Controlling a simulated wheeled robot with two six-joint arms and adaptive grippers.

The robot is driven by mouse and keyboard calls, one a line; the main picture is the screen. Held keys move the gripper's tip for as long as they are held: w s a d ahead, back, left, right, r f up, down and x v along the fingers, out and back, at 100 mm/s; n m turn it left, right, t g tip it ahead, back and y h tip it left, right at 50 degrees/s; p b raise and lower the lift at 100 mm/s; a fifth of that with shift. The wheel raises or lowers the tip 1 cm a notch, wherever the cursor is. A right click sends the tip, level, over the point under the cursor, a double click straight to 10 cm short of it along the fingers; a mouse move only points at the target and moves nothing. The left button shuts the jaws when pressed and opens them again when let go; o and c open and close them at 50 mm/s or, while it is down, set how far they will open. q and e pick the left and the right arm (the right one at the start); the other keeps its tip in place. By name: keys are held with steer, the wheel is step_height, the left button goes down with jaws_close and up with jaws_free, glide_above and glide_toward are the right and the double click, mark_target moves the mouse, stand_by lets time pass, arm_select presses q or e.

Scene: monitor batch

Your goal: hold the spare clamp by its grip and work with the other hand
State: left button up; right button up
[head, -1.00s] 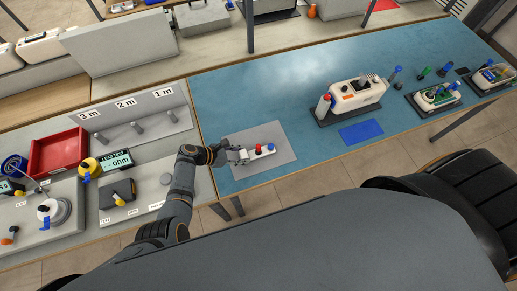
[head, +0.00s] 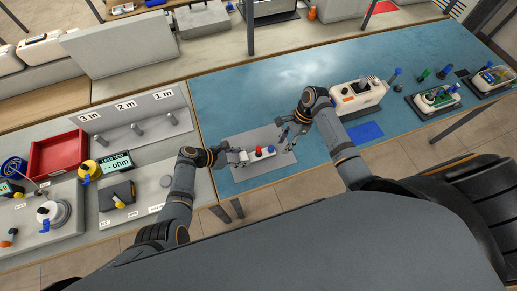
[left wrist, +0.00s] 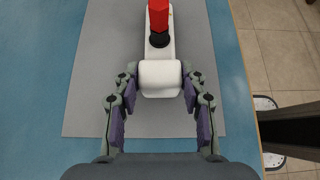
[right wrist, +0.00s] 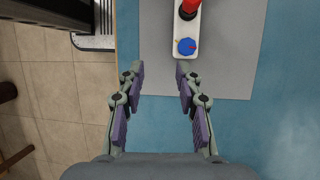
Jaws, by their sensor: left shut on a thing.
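The spare clamp (head: 265,153) is a narrow white body lying on a grey mat (head: 252,138). It has a red knob (head: 258,149) and a blue knob (head: 271,148). In the left wrist view its thick white grip (left wrist: 160,77) lies between the fingertips. My left gripper (head: 239,156) is shut on this grip at the clamp's left end. My right gripper (head: 290,138) is open and empty, just right of the clamp's blue end. In the right wrist view the blue knob (right wrist: 187,46) sits just beyond the open fingertips, apart from them.
A white device (head: 357,95) stands on a dark tray at the back right, near my right arm, with a blue pad (head: 362,132) before it. Two smaller trays with devices (head: 433,101) are further right. A grey stand (head: 135,125) is left. Blue bench top around the mat is clear.

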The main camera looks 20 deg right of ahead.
steer(key=w+a+r+t+y, duration=0.1)
steer(key=w+a+r, duration=0.2)
steer(key=a+r, duration=0.1)
steer(key=shift+a+x, duration=0.2)
steer(key=shift+x, duration=4.25)
steer(key=shift+r, duration=0.15)
jaws_close()
